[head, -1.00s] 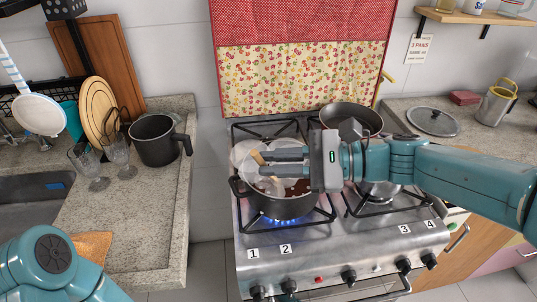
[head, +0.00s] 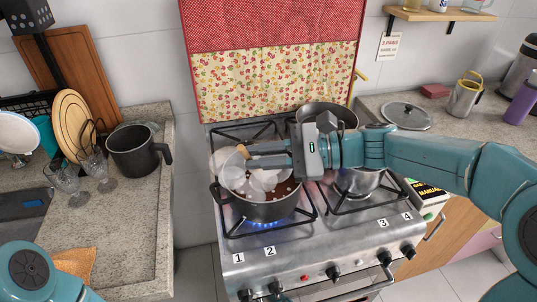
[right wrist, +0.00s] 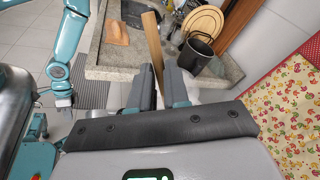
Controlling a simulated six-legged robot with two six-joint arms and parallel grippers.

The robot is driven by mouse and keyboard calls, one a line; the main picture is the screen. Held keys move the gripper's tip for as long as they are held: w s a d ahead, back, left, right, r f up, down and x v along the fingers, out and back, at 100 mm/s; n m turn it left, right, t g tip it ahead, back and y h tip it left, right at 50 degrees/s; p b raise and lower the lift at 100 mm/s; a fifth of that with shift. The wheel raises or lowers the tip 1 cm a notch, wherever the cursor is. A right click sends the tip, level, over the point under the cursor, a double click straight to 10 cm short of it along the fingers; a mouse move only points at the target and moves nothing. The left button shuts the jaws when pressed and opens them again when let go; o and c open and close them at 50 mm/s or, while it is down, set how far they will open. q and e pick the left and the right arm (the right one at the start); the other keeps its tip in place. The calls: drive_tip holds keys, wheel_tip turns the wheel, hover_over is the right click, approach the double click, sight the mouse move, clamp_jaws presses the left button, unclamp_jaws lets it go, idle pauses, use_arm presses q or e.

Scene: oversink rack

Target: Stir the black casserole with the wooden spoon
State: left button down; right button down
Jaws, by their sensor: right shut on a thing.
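The black casserole (head: 268,212) stands on the front left burner over a blue flame, with brown-red food inside and white steam above it. My right gripper (head: 250,156) is above the casserole, shut on the wooden spoon (head: 242,151). Only the spoon's upper end shows in the head view; its lower part is hidden by steam and the gripper. In the right wrist view the spoon handle (right wrist: 153,50) stands up between the fingers. My left arm shows at bottom left of the head view; its gripper (right wrist: 62,100) is small and unclear in the right wrist view.
A dark pot (head: 135,150) and glasses (head: 95,165) stand on the left counter. A lid (head: 406,116) lies on the right counter.

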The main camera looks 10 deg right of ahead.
wheel_tip(320, 180, up, 10)
drive_tip(key=p, duration=0.8)
idle(0.8)
wheel_tip(320, 180, up, 4)
drive_tip(key=p, duration=0.3)
drive_tip(key=shift+p, duration=0.35)
